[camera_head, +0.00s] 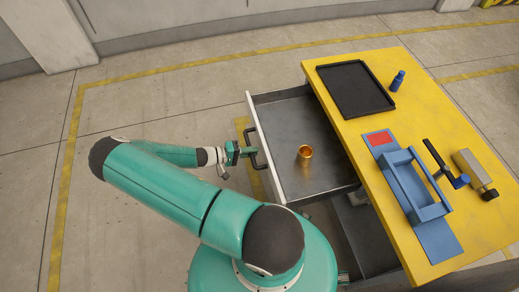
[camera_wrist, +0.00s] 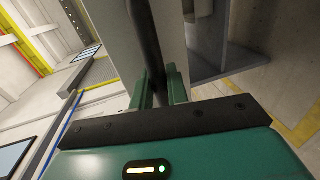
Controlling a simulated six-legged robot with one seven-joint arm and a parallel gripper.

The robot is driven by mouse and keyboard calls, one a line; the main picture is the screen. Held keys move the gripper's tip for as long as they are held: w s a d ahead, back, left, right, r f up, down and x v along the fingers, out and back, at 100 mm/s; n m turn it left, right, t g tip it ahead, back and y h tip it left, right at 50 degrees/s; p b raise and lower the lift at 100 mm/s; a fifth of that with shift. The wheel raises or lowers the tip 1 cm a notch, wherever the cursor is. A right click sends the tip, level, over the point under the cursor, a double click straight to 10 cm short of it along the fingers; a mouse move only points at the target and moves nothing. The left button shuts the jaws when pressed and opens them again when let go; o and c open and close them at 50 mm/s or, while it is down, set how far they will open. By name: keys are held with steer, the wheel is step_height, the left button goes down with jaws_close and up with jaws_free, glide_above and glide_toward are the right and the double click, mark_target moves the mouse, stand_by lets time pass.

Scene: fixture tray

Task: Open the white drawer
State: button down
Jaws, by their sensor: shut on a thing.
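The white drawer (camera_head: 267,146) is pulled well out from the left side of the yellow-topped bench. Its white front faces left, with a dark handle (camera_head: 256,150) on it. The grey inside is open to view and holds a gold cup (camera_head: 305,152). My gripper (camera_head: 247,151) is at the handle and shut on it. In the wrist view, my green fingers (camera_wrist: 162,88) stand on either side of the dark handle bar (camera_wrist: 148,45), close to the white front (camera_wrist: 110,30).
On the yellow bench top (camera_head: 390,120) are a black tray (camera_head: 355,88), a blue bottle (camera_head: 397,81), a blue fixture (camera_head: 415,190), a black-handled tool (camera_head: 440,160) and a grey block-like tool (camera_head: 474,172). A dark lower shelf (camera_head: 368,235) shows below. Open floor lies left of the drawer.

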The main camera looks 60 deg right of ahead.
steer(key=shift+w+a, duration=0.15)
steer(key=c, duration=1.4)
jaws_free()
steer(key=shift+c, duration=0.2)
steer(key=v, duration=1.3)
steer(key=shift+w+a, duration=0.25)
steer(key=shift+w, duration=0.1)
steer(key=shift+a, duration=0.1)
